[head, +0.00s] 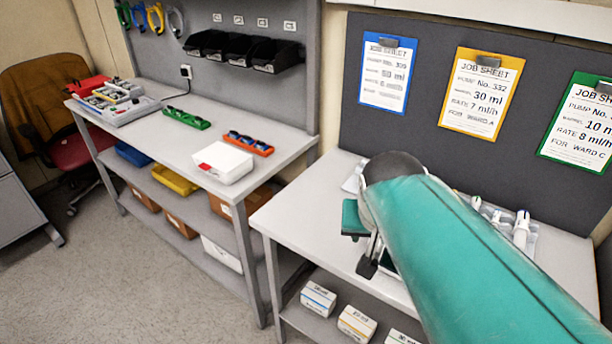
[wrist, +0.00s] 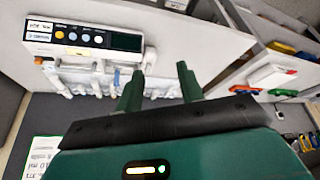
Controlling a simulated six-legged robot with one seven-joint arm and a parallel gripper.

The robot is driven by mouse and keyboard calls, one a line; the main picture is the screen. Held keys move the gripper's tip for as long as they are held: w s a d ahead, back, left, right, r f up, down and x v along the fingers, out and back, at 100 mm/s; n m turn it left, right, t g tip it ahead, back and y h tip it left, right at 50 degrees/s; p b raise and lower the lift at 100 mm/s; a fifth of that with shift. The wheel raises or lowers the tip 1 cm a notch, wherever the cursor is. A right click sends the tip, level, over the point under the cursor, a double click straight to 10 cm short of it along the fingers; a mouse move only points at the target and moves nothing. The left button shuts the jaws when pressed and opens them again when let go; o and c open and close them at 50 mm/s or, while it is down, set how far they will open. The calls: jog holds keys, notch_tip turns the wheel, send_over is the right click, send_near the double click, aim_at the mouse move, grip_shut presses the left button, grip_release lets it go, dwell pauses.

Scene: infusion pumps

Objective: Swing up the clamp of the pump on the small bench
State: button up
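The pump (wrist: 75,38) on the small bench (head: 300,215) is a white box with a dark screen and several coloured buttons. It lies at the upper left of the wrist view. In the head view my arm hides most of it. A small grey part stands at the pump's right end in the wrist view; I cannot tell whether it is the clamp or how it is turned. My gripper (wrist: 159,75) is open, its two green fingers apart with nothing seen between them. The fingers appear right of the pump; contact cannot be told.
A longer bench (head: 150,130) at the left holds trays and a white-and-red box (head: 223,162). Boxes (head: 318,298) sit on the small bench's lower shelf.

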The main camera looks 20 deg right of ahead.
jog(key=shift+s+a+n+t+y, duration=0.1)
jog(key=shift+s+a+n, duration=0.15)
jog(key=shift+a, duration=0.3)
jog(key=shift+s+a+n+t+y, duration=0.1)
jog(key=shift+s+a+n, duration=0.15)
jog(key=shift+a, duration=0.25)
jog(key=shift+s+a+n+t+y, duration=0.15)
jog(key=shift+a+n, duration=0.15)
jog(key=shift+a, duration=0.25)
jog(key=shift+a, duration=0.1)
jog(key=s+a+n+y, duration=0.1)
jog(key=s+a+n, duration=0.2)
jog(key=a, duration=0.2)
jog(key=shift+s+a, duration=0.15)
jog(key=shift+s, duration=0.05)
jog(key=shift+t+y, duration=0.25)
